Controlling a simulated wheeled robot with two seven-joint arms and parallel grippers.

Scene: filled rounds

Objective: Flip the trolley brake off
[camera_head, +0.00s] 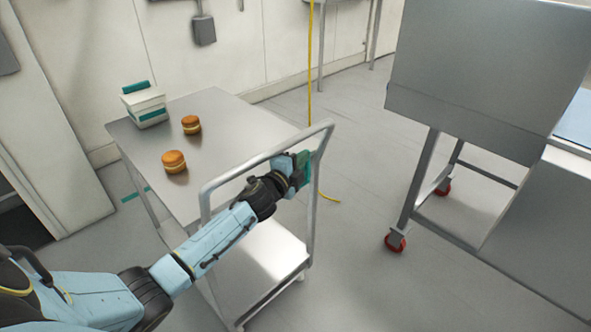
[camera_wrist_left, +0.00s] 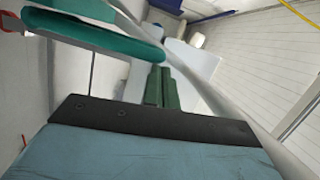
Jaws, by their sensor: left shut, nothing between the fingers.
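The steel trolley (camera_head: 240,105) stands left of centre in the head view, with its tubular push handle (camera_head: 262,155) facing me. My left gripper (camera_head: 301,167) is at the right upright of the handle. In the left wrist view its dark green fingers (camera_wrist_left: 161,88) are shut with nothing between them. A teal bar (camera_wrist_left: 105,38), which looks like the brake lever, crosses the upper left of that view, beside the fingertips. I cannot tell whether they touch. In the head view the gripper and handle hide the lever's setting. My right gripper is not in view.
Two filled round buns (camera_head: 174,161) (camera_head: 191,124) and a white and teal tub (camera_head: 146,106) sit on the trolley top. A grey steel unit with red castors (camera_head: 395,241) stands to the right. A yellow cord (camera_head: 310,80) hangs behind. The floor between is clear.

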